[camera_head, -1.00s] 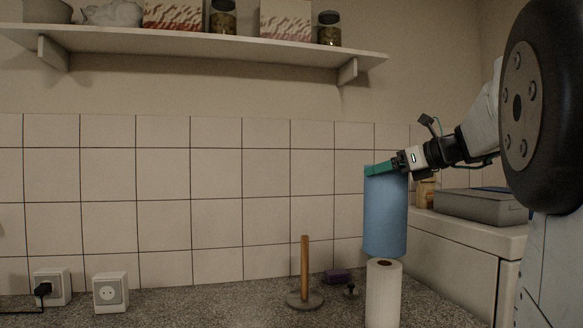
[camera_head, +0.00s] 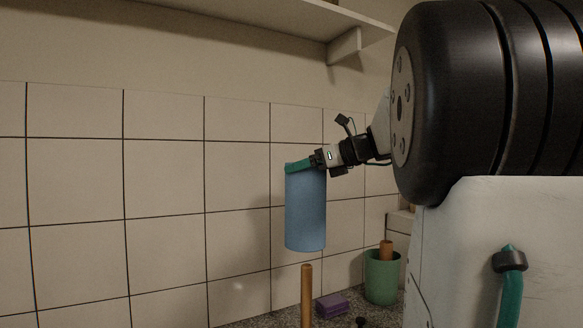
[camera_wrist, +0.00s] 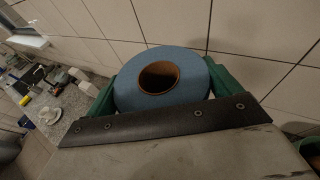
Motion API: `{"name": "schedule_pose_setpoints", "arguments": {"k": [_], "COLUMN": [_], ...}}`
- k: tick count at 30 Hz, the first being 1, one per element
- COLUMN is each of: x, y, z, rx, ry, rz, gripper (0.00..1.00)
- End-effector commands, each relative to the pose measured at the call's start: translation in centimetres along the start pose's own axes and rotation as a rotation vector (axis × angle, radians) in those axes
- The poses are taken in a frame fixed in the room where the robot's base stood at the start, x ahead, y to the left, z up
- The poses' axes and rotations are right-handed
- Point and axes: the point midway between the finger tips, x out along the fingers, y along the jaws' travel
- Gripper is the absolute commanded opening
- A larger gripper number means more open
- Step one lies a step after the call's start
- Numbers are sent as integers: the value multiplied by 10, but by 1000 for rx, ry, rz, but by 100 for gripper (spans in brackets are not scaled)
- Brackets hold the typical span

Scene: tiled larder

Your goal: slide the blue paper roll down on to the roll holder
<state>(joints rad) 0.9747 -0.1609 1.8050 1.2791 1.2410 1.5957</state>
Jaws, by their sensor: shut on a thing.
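The blue paper roll (camera_head: 306,212) hangs upright in the air in the head view. My gripper (camera_head: 299,166) is shut on it near its top end. In the wrist view the roll (camera_wrist: 180,98) sits between the two green fingers of my gripper (camera_wrist: 165,85), with its brown hollow core facing the camera. The roll holder's wooden post (camera_head: 307,292) stands upright below the roll, with a gap between its tip and the roll's lower end. The holder's base is out of the head view. The holder does not show in the wrist view.
A purple block (camera_head: 331,305) lies on the speckled counter right of the post. A green cup (camera_head: 382,277) with a brown cylinder in it stands farther right. The tiled wall (camera_head: 165,180) is behind, and a shelf (camera_head: 270,22) is above.

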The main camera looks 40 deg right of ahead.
Motion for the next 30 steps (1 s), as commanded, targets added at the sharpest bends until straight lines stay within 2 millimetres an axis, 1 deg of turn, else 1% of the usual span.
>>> {"name": "schedule_pose_setpoints", "arguments": {"k": [15, 20, 27, 30], "x": [-6, -3, 4, 6], "y": [-3, -3, -2, -2], "z": [-2, -13, -33, -37], "rx": [3, 4, 4, 3], "ry": [5, 6, 6, 5], "rz": [-15, -14, -13, -13], "gripper": [50, 50, 50, 50]}}
